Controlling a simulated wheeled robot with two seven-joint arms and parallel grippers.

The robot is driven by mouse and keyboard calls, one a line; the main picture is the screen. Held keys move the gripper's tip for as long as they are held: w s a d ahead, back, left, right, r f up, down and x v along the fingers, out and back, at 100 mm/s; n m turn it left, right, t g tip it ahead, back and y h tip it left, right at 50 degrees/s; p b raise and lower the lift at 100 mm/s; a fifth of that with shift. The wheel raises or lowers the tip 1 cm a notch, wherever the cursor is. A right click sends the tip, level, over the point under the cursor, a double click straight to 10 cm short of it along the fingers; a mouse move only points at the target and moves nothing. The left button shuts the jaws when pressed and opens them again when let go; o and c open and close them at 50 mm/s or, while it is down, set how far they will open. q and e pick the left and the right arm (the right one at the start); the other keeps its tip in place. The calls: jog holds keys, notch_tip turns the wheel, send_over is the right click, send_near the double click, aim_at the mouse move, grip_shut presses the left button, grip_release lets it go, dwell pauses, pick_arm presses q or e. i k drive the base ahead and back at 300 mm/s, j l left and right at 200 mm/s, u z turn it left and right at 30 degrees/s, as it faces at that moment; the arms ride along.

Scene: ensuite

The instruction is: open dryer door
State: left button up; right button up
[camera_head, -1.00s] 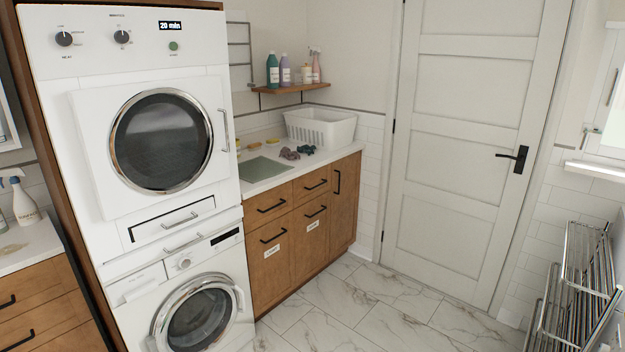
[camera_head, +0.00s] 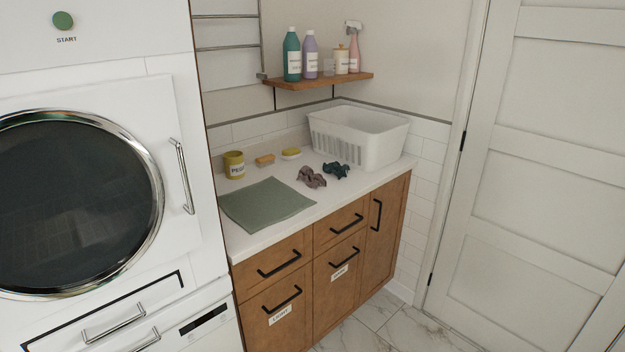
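The dryer (camera_head: 178,90) is the upper white machine on the left of the view, cut off at the left and top edges. Its square white door (camera_head: 168,115) carries a large round dark window (camera_head: 70,200) with a chrome rim. The door looks shut, flush with the front. A vertical chrome handle (camera_head: 183,176) sits on the door's right side. A green start button (camera_head: 63,20) is above. Neither of my grippers shows in the view.
A wooden cabinet (camera_head: 318,285) with a white counter stands right of the dryer. On it are a green mat (camera_head: 265,203), a yellow tin (camera_head: 234,165), dark cloths (camera_head: 336,170) and a white basket (camera_head: 358,137). A shelf (camera_head: 325,84) holds bottles. A white room door (camera_head: 540,170) is at right.

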aim_at(96, 190)
jog(key=u, duration=1.4)
